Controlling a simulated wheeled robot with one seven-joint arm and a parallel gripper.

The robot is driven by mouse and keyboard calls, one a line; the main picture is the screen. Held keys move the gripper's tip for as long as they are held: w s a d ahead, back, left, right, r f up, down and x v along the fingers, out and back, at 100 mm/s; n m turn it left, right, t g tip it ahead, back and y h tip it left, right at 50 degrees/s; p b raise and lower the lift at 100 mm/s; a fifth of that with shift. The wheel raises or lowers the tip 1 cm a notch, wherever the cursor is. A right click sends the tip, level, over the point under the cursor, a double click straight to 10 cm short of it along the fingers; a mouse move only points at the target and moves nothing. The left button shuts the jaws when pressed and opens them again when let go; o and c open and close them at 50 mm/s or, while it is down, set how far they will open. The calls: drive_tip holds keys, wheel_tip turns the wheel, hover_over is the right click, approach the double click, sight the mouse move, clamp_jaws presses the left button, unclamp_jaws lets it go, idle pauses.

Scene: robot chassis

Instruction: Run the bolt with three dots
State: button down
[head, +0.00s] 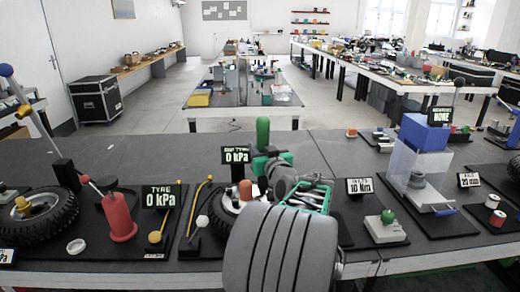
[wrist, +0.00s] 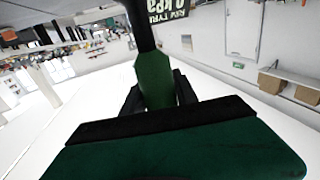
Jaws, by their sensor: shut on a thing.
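My gripper (wrist: 158,92) is shut on a green tool (wrist: 153,80). In the wrist view its tapered green body sits between the dark fingers, and a black shaft runs up out of the picture. In the head view a green upright cylinder (head: 263,132) and green parts show just beyond my grey arm; they seem to belong to the held tool. A wheel (head: 222,212) lies flat on the bench behind my arm, which hides much of it. I cannot make out any bolt or dots.
A second wheel (head: 38,214) lies at the left, near a red pump (head: 119,217) and a TYRE 0 kPa sign (head: 160,197). At the right are a green-knobbed button box (head: 386,226), a 10 Nm sign (head: 360,187) and a clear-walled, blue-topped station (head: 420,165).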

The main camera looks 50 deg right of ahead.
drive_tip(key=shift+f+b, duration=0.45)
drive_tip(key=shift+b, duration=0.05)
idle(1.2)
